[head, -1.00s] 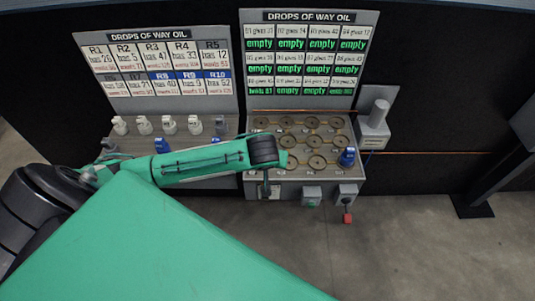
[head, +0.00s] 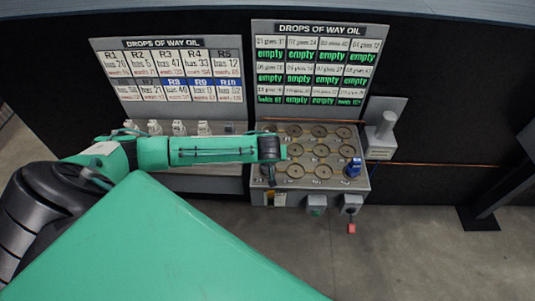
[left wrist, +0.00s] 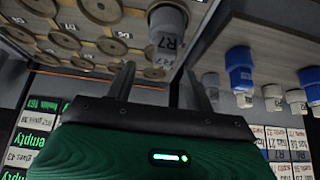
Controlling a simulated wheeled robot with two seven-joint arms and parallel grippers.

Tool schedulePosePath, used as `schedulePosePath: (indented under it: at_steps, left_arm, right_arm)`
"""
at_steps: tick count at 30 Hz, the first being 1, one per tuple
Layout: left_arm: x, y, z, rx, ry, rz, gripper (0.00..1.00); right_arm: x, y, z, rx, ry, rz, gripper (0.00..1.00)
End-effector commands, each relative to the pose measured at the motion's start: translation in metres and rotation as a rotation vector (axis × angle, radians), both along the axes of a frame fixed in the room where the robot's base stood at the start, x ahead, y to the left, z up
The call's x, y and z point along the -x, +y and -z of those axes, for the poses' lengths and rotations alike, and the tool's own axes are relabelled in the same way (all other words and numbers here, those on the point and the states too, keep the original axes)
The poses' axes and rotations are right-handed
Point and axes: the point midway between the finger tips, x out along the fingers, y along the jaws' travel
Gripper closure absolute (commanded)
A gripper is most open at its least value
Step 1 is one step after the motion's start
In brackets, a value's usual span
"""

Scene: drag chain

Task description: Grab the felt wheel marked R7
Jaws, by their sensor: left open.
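The felt wheel marked R7 (left wrist: 168,22) shows in the left wrist view as a pale grey piece with an R7 label, at the edge of the tray of round discs. My left gripper shows in the left wrist view (left wrist: 160,85) with its two fingers spread and nothing visibly held. The R7 piece appears beyond and between the fingers; I cannot tell how far away. In the head view the left gripper (head: 270,180) is over the near left corner of the tray (head: 340,190). I cannot make out the R7 piece there. My right gripper is not in view.
A blue piece (head: 353,168) stands at the tray's right. Several white pieces (head: 179,128) stand on the left shelf, partly behind my arm. Blue pieces (left wrist: 240,70) show in the left wrist view. Two boards (head: 165,70) (head: 318,65) stand behind. A grey box (head: 384,138) is at right.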

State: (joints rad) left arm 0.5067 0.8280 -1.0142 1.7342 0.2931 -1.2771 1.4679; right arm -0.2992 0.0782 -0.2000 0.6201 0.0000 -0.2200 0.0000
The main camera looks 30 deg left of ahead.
Motion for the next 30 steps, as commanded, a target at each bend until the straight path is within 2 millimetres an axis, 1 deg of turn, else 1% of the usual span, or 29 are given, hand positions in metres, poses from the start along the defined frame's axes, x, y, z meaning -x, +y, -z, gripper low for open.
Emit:
schedulePosePath:
  at_steps: [5,10,12,15,19,25,26,30]
  left_arm:
    - [-0.003,0.004,0.008,-0.001,0.001,-0.001,0.46]
    - [-0.009,0.012,0.026,-0.002,0.002,-0.001,0.46]
    - [-0.012,0.013,0.035,-0.001,0.002,-0.001,0.46]
    - [-0.016,0.015,0.042,0.0,0.001,-0.001,0.46]
    - [-0.018,0.016,0.047,0.001,0.001,0.001,0.46]
    - [-0.018,0.017,0.048,0.001,0.001,0.001,0.46]
    - [-0.018,0.017,0.047,0.001,0.001,0.001,0.48]
    - [-0.018,0.017,0.047,0.0,0.001,0.001,0.76]
  right_arm:
    - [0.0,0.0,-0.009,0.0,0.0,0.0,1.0]
    - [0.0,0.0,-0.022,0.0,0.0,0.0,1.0]
    - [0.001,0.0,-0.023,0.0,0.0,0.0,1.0]
    - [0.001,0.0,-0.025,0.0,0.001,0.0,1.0]
    - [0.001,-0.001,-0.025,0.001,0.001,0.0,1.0]
    - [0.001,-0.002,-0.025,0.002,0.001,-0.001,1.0]
    - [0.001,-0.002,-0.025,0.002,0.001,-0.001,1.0]
    - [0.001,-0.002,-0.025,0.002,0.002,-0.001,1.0]
